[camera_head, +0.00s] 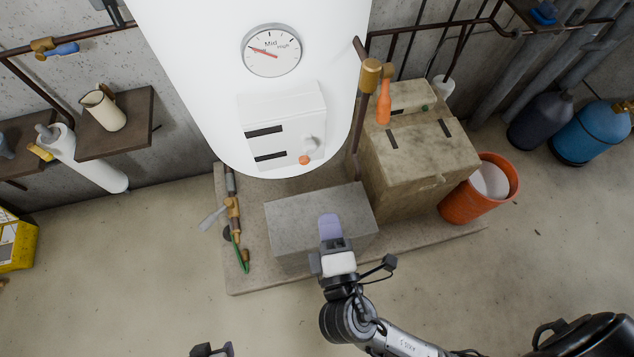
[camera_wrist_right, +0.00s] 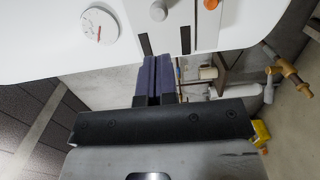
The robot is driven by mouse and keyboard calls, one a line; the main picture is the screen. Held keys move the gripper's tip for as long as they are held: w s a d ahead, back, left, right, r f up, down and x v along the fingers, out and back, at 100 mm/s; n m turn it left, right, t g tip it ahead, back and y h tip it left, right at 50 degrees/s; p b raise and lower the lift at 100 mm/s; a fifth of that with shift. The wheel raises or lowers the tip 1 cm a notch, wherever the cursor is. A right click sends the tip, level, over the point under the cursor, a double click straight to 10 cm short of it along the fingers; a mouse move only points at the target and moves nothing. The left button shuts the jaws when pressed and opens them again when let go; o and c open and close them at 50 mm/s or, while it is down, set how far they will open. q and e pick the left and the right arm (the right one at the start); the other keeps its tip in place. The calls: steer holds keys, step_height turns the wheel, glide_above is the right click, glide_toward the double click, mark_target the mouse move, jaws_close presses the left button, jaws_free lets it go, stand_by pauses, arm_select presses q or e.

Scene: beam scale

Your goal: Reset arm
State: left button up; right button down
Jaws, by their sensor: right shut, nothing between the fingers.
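My right gripper (camera_head: 330,222) is over the grey block in front of the white boiler. Its purple-grey fingers are together with nothing between them. The right wrist view shows the same two fingers (camera_wrist_right: 162,75) side by side and shut, pointing at the boiler's lower front. A small dark part of my left gripper (camera_head: 212,350) shows at the bottom edge of the head view. The rest of it is out of the picture, and its fingers cannot be made out. No beam scale can be made out in either view.
The white boiler (camera_head: 200,70) has a round gauge (camera_head: 271,50) and a control panel (camera_head: 283,115). The grey block (camera_head: 300,222), a tan box (camera_head: 420,150) and an orange bucket (camera_head: 462,203) stand near it. Gas cylinders (camera_head: 592,132) stand far right.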

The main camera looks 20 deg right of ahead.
steer(key=shift+s, duration=0.15)
step_height(320, 180, down, 10)
steer(key=s+d+m+g+y, duration=0.1)
steer(key=s+m+g+y, duration=0.15)
steer(key=m+g, duration=0.6)
steer(key=s+d+m+g+y+p, duration=0.2)
steer(key=s+d+m+g+p, duration=0.2)
steer(key=s+d+p, duration=0.4)
steer(key=shift+s+d+r+g, duration=0.2)
steer(key=shift+s+d+g, duration=0.35)
steer(key=shift+d, duration=0.45)
